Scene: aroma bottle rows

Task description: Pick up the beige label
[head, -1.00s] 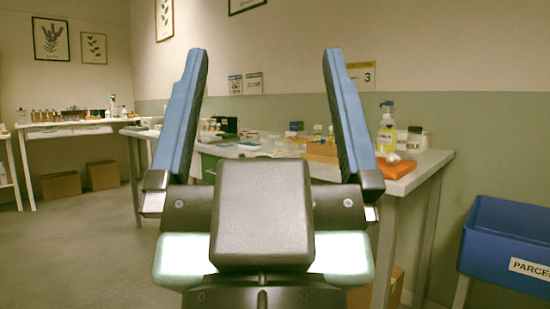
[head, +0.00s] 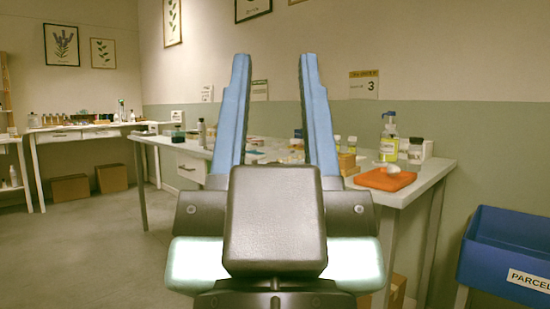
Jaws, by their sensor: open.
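My gripper (head: 275,68) is in the middle of the head view, its two blue fingers pointing up and apart with nothing between them. It stands in front of the white table (head: 422,180) and hides part of its top. I cannot make out a beige label on the table; small items there are too small to tell, and some lie behind my fingers.
On the table's right stand a clear bottle with yellow liquid (head: 389,146), a jar (head: 415,150) and an orange mat (head: 384,179) with a white object on it. A blue parcel bin (head: 510,245) stands right. Floor at left (head: 95,255) is clear.

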